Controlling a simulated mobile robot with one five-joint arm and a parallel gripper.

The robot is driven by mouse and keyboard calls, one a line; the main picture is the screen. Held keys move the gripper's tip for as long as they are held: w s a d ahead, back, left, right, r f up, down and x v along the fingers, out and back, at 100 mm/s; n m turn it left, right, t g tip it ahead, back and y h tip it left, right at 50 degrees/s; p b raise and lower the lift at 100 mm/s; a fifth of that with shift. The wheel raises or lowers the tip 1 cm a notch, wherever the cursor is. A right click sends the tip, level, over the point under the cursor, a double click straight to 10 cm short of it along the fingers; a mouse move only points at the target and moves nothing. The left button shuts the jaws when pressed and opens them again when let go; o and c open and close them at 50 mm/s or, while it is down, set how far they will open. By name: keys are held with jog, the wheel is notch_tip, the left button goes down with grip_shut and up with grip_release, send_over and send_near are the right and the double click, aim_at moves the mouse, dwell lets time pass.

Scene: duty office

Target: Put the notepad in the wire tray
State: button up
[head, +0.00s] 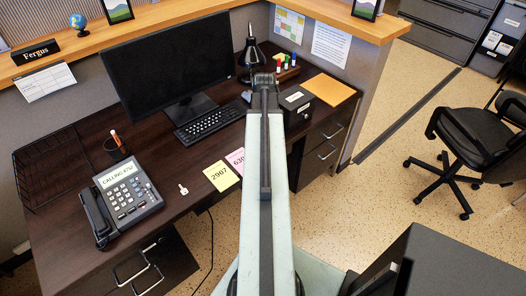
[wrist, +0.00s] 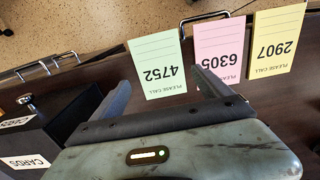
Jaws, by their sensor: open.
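The wire tray (head: 45,172) is a black mesh tray at the left end of the dark desk in the head view. I cannot tell for sure which item is the notepad; a flat orange pad or sheet (head: 330,89) lies at the desk's right end. Three "please call" slips lie near the front edge: green 4752 (wrist: 158,66), pink 6305 (wrist: 219,50) and yellow 2907 (wrist: 275,42). My gripper (wrist: 160,78) is open and empty, with the green slip beyond and between its fingers. My arm hides the green slip in the head view.
A desk phone (head: 128,195), pen cup (head: 116,148), small key (head: 183,189), keyboard (head: 210,118) and monitor (head: 168,65) stand on the desk. A black "CARDS" box (head: 295,105) is right of my arm, also in the wrist view (wrist: 30,150). An office chair (head: 475,140) stands right.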

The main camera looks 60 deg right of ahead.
notch_tip(320, 180, down, 4)
jog(key=b, duration=0.3)
jog(key=shift+f, duration=0.25)
jog(key=shift+r, duration=0.2)
jog(key=c, duration=1.3)
jog(key=shift+o, duration=0.2)
notch_tip(320, 180, up, 10)
jog(key=p, duration=1)
